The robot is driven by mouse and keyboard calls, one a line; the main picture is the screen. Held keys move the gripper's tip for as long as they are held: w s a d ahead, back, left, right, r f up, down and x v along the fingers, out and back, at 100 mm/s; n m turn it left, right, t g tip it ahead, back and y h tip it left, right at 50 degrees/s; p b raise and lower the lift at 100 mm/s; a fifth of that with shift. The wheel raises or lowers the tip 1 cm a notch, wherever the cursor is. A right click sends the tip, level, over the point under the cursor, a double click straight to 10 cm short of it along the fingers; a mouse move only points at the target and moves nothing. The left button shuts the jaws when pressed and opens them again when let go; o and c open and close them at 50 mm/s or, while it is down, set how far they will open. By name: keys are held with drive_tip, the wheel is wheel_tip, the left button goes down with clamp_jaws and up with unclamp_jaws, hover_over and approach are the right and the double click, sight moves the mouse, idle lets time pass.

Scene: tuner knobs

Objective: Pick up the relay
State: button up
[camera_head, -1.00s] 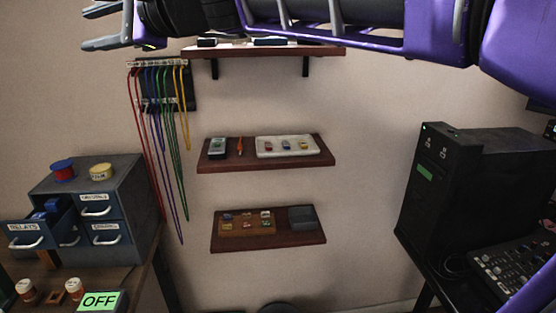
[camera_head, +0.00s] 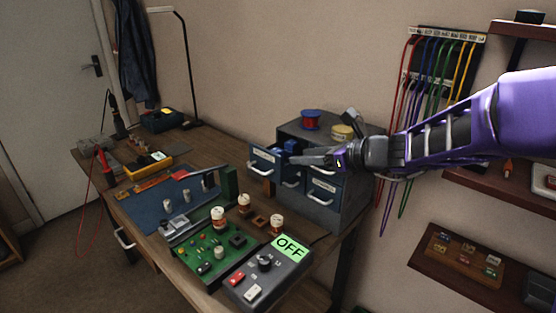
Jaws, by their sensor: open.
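Blue block-like parts (camera_head: 283,149), which look like relays, sit in the pulled-out top left drawer (camera_head: 264,160) of the grey-blue cabinet (camera_head: 352,187). In the earlier frame this drawer's label reads RELAYS. My gripper (camera_head: 322,137) is open and empty. It reaches in from the right, in front of the cabinet, with its lower finger close to the drawer in the picture. I cannot tell its height above the drawer. The gripper hides part of the cabinet and some of the drawer's contents.
A red spool (camera_head: 311,120) and a yellow spool (camera_head: 342,131) stand on the cabinet. A green circuit board (camera_head: 212,250) and a grey box marked OFF (camera_head: 266,276) lie on the bench front. Coloured cables (camera_head: 420,110) hang on the wall. Shelves (camera_head: 470,277) are at right.

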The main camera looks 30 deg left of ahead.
drive_tip(key=x, duration=1)
drive_tip(key=shift+w+a+r+b, duration=0.1)
drive_tip(key=shift+w+a+b, duration=0.05)
drive_tip(key=shift+b, duration=0.25)
clamp_jaws()
